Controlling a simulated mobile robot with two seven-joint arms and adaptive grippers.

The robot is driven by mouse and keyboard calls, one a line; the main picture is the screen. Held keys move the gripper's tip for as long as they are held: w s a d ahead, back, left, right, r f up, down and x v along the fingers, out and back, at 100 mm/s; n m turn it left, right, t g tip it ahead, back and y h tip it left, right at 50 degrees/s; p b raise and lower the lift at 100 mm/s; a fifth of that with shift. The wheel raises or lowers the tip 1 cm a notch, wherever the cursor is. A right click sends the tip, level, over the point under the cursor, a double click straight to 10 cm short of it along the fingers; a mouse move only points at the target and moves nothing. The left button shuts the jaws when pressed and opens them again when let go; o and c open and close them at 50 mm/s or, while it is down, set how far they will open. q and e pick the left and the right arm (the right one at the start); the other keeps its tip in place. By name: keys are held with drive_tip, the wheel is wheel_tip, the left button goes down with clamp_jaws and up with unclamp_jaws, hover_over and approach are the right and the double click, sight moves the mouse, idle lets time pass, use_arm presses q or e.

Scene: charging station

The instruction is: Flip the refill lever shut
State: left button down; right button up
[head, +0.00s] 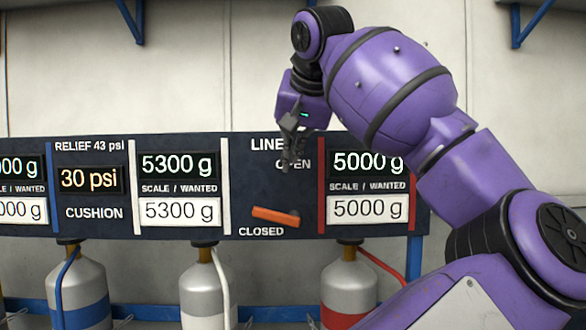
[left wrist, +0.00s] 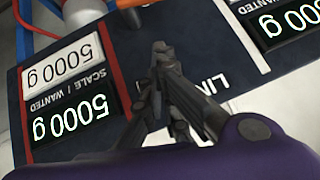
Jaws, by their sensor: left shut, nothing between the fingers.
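The refill lever (head: 273,214) is an orange handle on the dark panel (head: 270,185), between the OPEN label above and the CLOSED label below. It lies nearly level, tilted slightly, just above CLOSED. Part of it shows at the top edge of the left wrist view (left wrist: 153,3). My left gripper (head: 287,166) is shut and empty, in front of the panel by the OPEN label, above the lever and apart from it. Its fingers show in the left wrist view (left wrist: 161,50), pointing at the panel's dark face. My right gripper is not in view.
The right display (head: 368,164) reads 5000 g over 5000 g; the middle display (head: 180,163) reads 5300 g over 5300 g. The cushion display (head: 89,179) reads 30 psi. Bottles with hoses, such as the red-banded one (head: 349,283), hang below the panel. My arm covers the right side.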

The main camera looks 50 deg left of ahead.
use_arm(q)
drive_tip(key=s+d+r, duration=0.3)
drive_tip(key=s+r, duration=0.1)
drive_tip(key=shift+s+d+r, duration=0.2)
drive_tip(key=shift+s+r, duration=0.05)
drive_tip(key=shift+r, duration=0.1)
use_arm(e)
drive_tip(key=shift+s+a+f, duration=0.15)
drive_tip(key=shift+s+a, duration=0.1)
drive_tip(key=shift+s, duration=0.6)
use_arm(q)
drive_tip(key=shift+w, duration=0.2)
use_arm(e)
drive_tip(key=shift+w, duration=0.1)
use_arm(q)
drive_tip(key=shift+s+f, duration=0.1)
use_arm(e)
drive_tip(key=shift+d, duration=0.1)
